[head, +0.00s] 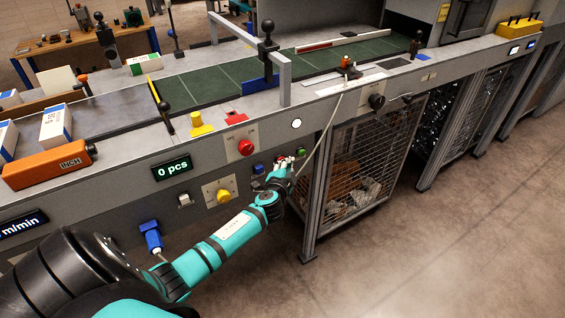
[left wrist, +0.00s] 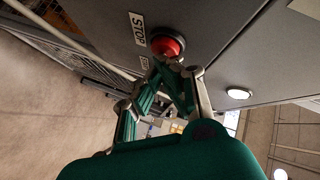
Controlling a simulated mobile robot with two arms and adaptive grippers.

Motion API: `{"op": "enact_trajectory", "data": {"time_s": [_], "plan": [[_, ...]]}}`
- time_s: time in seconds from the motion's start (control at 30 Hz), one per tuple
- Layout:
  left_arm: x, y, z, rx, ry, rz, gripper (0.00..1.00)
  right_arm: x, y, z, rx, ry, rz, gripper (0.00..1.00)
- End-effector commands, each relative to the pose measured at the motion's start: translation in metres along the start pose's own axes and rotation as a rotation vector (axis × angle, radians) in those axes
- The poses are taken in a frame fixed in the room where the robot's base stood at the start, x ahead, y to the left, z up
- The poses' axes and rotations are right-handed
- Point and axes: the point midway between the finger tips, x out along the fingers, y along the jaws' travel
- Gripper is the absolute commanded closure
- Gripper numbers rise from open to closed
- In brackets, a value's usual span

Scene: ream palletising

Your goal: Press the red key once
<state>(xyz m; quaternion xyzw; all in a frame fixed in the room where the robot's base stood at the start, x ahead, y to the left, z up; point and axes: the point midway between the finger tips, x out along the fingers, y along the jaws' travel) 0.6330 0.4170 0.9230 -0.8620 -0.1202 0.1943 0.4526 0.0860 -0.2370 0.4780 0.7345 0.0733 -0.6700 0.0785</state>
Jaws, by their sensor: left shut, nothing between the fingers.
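The red key (left wrist: 168,44) is a round red button in a dark collar on the grey panel, beside a label reading STOP. It shows in the left wrist view just beyond my fingertips. My left gripper (left wrist: 171,68) is shut and empty, its fingertips close to the key's edge; I cannot tell whether they touch it. In the head view my left gripper (head: 290,162) is at the machine's front panel, and largely hides the key's place. My right gripper is not in view.
A mesh cage (head: 362,165) stands to the right.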

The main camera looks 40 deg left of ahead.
Motion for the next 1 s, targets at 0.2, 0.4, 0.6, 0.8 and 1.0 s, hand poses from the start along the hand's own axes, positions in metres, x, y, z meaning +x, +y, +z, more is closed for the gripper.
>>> {"op": "enact_trajectory", "data": {"time_s": [0.2,0.4,0.6,0.8,1.0], "plan": [[-0.007,0.006,-0.005,-0.001,-0.001,0.0,1.0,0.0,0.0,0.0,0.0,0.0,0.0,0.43],[-0.012,0.009,-0.008,-0.001,-0.001,0.0,1.0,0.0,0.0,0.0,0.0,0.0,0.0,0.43],[-0.012,0.009,-0.008,-0.001,-0.001,0.0,1.0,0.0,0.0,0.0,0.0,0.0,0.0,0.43],[-0.02,0.016,-0.014,-0.001,0.0,0.002,1.0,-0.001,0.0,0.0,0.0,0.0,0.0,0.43],[-0.034,0.026,-0.024,-0.002,0.0,0.002,1.0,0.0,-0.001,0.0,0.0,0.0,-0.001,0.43]]}}
